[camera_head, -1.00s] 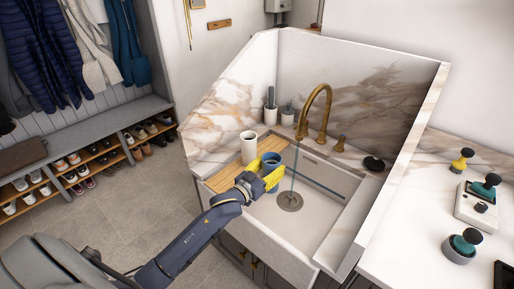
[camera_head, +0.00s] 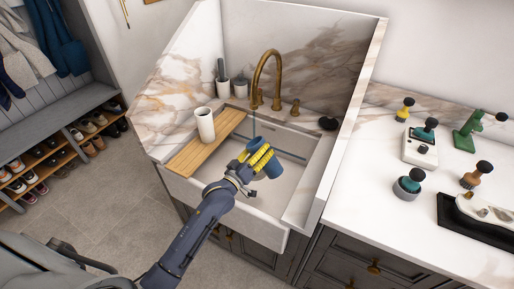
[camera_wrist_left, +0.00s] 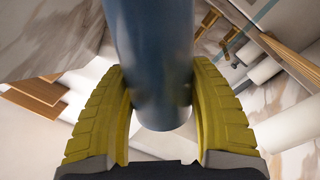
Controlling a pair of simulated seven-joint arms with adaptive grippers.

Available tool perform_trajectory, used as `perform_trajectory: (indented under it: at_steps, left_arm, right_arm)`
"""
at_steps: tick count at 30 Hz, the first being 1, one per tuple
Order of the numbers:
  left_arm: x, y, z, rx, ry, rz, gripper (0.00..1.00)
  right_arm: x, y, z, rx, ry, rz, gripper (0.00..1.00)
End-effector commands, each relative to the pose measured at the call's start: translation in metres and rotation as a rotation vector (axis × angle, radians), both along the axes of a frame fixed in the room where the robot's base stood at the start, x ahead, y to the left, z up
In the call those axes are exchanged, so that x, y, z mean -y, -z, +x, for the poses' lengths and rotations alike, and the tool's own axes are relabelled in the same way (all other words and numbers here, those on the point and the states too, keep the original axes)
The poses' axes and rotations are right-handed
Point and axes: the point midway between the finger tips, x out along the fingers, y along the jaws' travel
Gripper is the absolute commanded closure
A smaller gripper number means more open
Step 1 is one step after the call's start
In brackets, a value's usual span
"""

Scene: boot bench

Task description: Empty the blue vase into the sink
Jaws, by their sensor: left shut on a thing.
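The blue vase (camera_head: 271,167) is held over the sink (camera_head: 277,195) in the head view, tilted with its upper end leaning. My left gripper (camera_head: 260,158) has yellow fingers shut on it. In the left wrist view the vase (camera_wrist_left: 152,65) fills the middle between the two yellow fingers of the gripper (camera_wrist_left: 160,118). The vase's opening and contents cannot be seen. A thin bluish line (camera_head: 254,125) shows by the brass faucet (camera_head: 268,75). My right gripper is out of view.
A wooden board (camera_head: 200,147) lies across the sink's left side with a white cup (camera_head: 205,123) on it. Marble walls stand behind and to the right. The right counter (camera_head: 372,190) holds several knobbed tools, a white box (camera_head: 419,150) and a black tray (camera_head: 470,230).

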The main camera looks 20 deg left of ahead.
Motion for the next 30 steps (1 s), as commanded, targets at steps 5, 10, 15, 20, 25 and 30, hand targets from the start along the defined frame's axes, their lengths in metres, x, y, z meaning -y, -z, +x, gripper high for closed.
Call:
perform_trajectory:
  at_steps: [5, 10, 15, 20, 25, 30]
  left_arm:
    - [0.002, 0.003, 0.0, -0.06, -0.002, -0.371, 0.91]
    - [-0.003, 0.007, 0.001, -0.114, -0.001, -0.681, 0.91]
    - [-0.008, 0.005, 0.002, -0.148, 0.0, -0.88, 0.91]
    - [-0.011, 0.004, 0.002, -0.166, 0.0, -0.979, 0.91]
    - [-0.013, 0.004, 0.002, -0.174, 0.0, -1.016, 0.91]
    - [-0.013, 0.004, 0.003, -0.174, 0.0, -1.019, 0.91]
  right_arm:
    - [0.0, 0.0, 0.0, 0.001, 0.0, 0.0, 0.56]
    - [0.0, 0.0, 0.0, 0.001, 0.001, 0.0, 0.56]
    - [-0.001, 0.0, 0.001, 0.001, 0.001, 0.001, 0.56]
    - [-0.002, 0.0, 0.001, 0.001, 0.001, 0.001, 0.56]
    - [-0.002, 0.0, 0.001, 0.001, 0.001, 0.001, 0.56]
    - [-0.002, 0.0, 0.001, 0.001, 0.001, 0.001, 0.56]
